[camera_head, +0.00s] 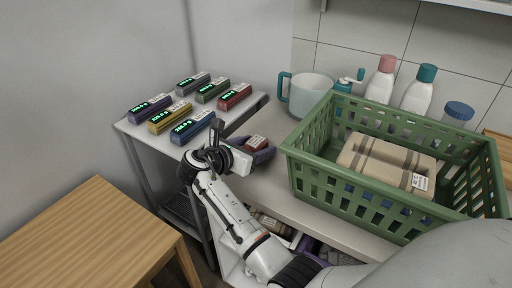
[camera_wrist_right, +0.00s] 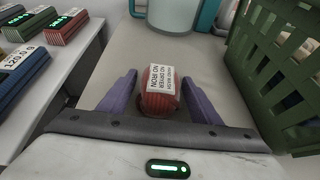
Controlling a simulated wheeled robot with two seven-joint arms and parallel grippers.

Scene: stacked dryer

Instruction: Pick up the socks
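A red rolled item (camera_wrist_right: 160,95), which looks like the socks, bears a white label reading "no iron, no dryer". It lies on the light countertop (camera_wrist_right: 122,48), and it also shows in the head view (camera_head: 257,142). My right gripper (camera_wrist_right: 156,77) is open, with its two purple fingers apart on either side of the red roll and a visible gap on each side. In the head view the right gripper (camera_head: 258,146) is low at the counter's left part, partly hiding the roll. My left gripper is in neither view.
A green basket (camera_head: 315,177) holding a beige labelled bundle (camera_head: 385,160) stands right of the gripper. A teal-handled mug (camera_head: 308,93) and bottles (camera_head: 381,80) stand behind. Several coloured blocks with displays (camera_head: 193,127) sit on a side table. A wooden table (camera_head: 90,240) is front left.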

